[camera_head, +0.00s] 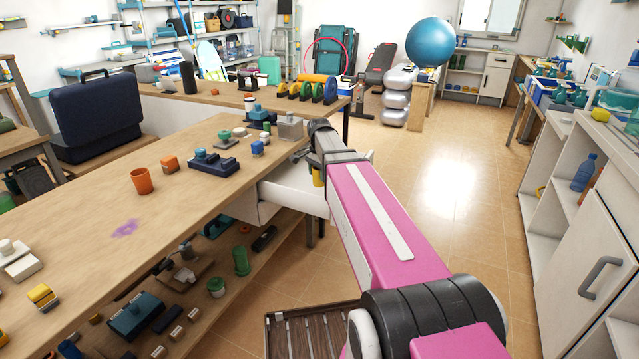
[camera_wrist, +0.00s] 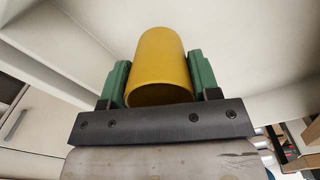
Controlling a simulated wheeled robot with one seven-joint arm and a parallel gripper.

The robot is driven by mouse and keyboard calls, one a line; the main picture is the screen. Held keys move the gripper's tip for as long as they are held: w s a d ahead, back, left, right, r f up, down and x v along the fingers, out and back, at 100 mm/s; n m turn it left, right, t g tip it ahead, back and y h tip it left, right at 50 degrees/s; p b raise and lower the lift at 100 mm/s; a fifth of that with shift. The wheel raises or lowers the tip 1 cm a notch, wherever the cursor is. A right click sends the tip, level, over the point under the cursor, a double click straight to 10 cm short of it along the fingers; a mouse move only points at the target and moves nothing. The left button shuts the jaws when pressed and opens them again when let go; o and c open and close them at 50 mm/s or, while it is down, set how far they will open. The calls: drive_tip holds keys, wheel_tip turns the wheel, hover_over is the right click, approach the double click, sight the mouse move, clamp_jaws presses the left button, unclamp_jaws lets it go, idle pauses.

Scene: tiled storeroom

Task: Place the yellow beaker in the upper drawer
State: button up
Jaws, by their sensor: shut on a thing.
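The yellow beaker (camera_wrist: 160,62) is between the two green fingers of my gripper (camera_wrist: 161,84) in the wrist view, and the gripper is shut on it. In the head view only a small strip of the beaker (camera_head: 318,177) shows beside my arm, which hides most of the gripper. A white drawer (camera_head: 292,197) stands pulled out under the right end of the long wooden table. The beaker appears at or above this drawer; my arm hides the far part, so I cannot tell whether it touches the drawer. White panels surround the beaker in the wrist view.
The wooden table (camera_head: 85,215) holds an orange cup (camera_head: 142,181), blocks and other small items. A lower shelf (camera_head: 190,330) holds several objects. A slatted crate (camera_head: 310,335) is on the floor beneath my arm. White cabinets (camera_head: 575,260) line the right; the tiled floor between is free.

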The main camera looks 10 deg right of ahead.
drive_tip(key=shift+w+d+f, duration=0.2)
drive_tip(key=shift+w+f, duration=0.1)
drive_tip(key=shift+w, duration=0.05)
drive_tip(key=shift+f, duration=1.9)
drive_tip(key=shift+f, duration=0.15)
drive_tip(key=o, duration=0.9)
wheel_tip(320, 180, up, 12)
